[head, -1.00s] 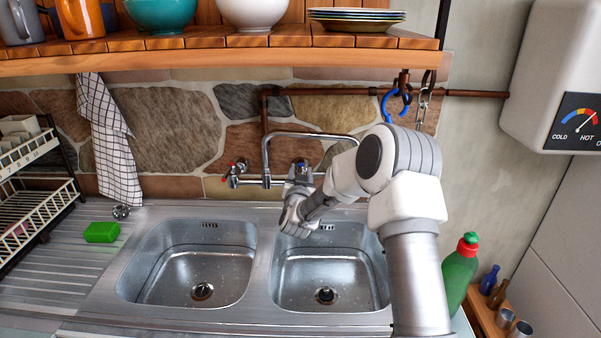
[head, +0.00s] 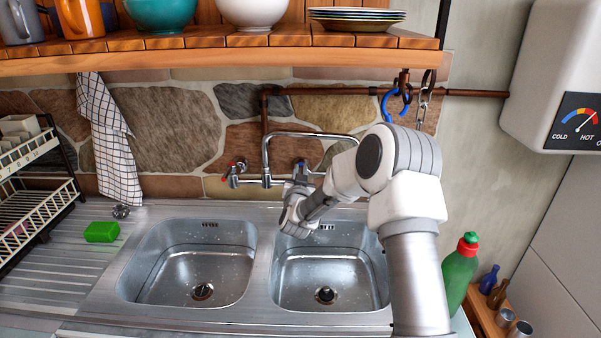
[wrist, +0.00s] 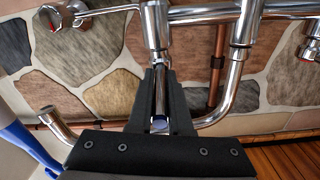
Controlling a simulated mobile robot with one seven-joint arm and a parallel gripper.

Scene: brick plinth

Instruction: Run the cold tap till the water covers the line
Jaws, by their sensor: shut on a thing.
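The mixer tap has a chrome spout (head: 310,136) arching above the double sink. The red-marked hot tap (head: 235,170) is on its left and also shows in the wrist view (wrist: 308,52). My gripper (head: 301,172) is at the blue-marked cold tap on the right. In the wrist view, my gripper's dark fingers (wrist: 160,105) are shut on the cold tap's handle (wrist: 160,98), which is mostly hidden between them. The left basin (head: 205,262) and right basin (head: 345,270) show dark lines around their walls. I see no water stream or pooled water, and both drains are visible.
A wooden shelf (head: 230,62) with bowls and plates hangs above. A blue hook (head: 390,104) and chain hang at its right. A green sponge (head: 102,232), dish rack (head: 35,190) and checked towel (head: 108,140) are left. A green bottle (head: 460,272) stands right of my arm.

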